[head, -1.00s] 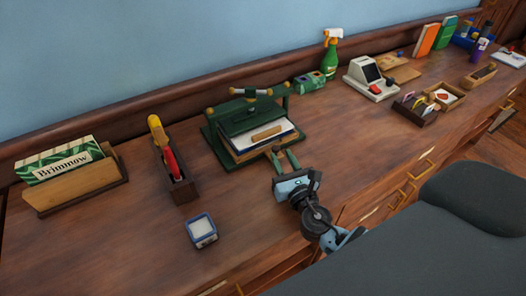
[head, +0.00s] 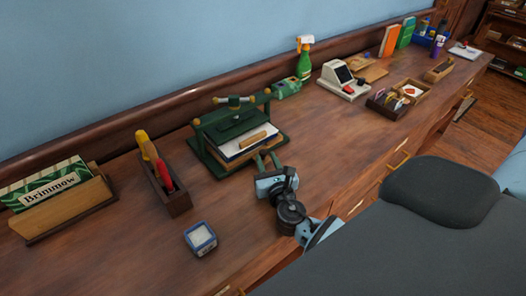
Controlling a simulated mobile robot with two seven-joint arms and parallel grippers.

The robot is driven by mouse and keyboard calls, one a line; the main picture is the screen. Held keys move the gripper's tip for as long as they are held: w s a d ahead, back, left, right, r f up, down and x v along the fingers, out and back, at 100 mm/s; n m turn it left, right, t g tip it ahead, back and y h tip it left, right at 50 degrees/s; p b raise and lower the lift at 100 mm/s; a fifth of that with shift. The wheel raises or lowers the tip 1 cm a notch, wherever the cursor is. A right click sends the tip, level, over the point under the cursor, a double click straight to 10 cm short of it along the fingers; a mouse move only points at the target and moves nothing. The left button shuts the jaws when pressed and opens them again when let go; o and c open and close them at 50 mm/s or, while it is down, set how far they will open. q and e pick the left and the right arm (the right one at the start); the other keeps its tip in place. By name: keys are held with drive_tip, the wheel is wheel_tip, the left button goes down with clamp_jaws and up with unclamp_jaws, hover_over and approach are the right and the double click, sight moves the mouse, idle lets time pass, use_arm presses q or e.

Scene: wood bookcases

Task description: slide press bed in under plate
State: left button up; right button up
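The green press (head: 208,150) stands on the wood desk, with a crossbar and handle on top. Its dark green plate (head: 232,128) hangs over a stack of white paper (head: 229,149) on the bed. A wood block (head: 254,139) lies at the front of the stack. The bed itself is mostly hidden under the stack. My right gripper (head: 268,157) is in front of the press near its right front corner, its two fingers apart and pointing at it. I see nothing between the fingers; I cannot tell whether they touch the press. My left gripper is out of view.
Left of the press are a wood box with red and yellow handled tools (head: 166,189) and a file holder (head: 66,208). A small blue-rimmed box (head: 200,238) sits in front.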

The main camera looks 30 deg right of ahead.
sight(264, 154)
drive_tip(key=shift+x, duration=2.15)
clamp_jaws()
